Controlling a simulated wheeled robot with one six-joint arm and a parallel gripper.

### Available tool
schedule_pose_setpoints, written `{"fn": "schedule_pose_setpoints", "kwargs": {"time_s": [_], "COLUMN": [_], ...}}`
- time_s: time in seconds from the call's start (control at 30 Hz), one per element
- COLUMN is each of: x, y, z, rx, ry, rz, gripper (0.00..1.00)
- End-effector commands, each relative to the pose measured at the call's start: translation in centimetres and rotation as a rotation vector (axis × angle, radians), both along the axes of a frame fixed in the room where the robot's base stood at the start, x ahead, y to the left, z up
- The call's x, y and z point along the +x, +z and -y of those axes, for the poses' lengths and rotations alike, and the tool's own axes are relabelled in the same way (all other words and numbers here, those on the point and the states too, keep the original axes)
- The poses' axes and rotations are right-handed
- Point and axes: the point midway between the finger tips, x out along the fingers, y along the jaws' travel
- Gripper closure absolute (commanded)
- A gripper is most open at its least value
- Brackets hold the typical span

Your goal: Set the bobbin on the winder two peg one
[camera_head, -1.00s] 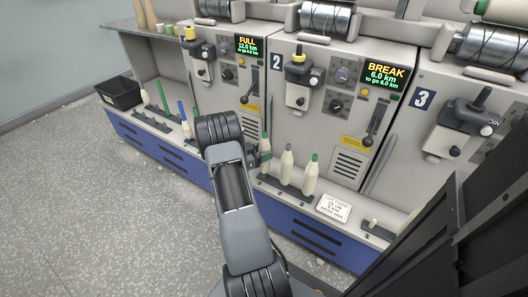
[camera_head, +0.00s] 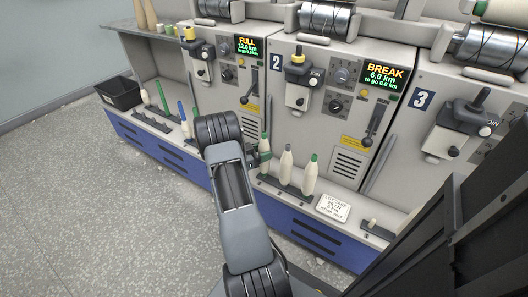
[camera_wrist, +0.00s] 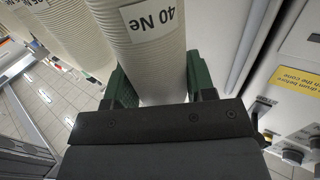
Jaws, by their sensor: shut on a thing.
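In the wrist view a cream bobbin (camera_wrist: 150,45) with an upside-down "40 Ne" label stands between the green fingers of my gripper (camera_wrist: 155,88), which is shut on it. In the head view the held bobbin (camera_head: 265,141) has a green tip and is at the left end of winder two's peg rail (camera_head: 296,191). It looks about upright; its foot is hidden, so I cannot tell whether it sits on the peg. My gripper shows only in part in the head view (camera_head: 262,158), behind my arm. Winder two (camera_head: 322,118) shows "BREAK 6.0 km".
A white card (camera_head: 333,207) lies right of the rail. A black bin (camera_head: 119,93) is at far left.

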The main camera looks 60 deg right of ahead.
Motion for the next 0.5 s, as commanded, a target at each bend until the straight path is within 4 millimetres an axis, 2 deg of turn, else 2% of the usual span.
{"fn": "schedule_pose_setpoints", "kwargs": {"time_s": [0.5], "x": [0.02], "y": [-0.43], "z": [0.0], "rx": [-0.001], "ry": [0.0], "rz": [0.001], "gripper": [0.76]}}
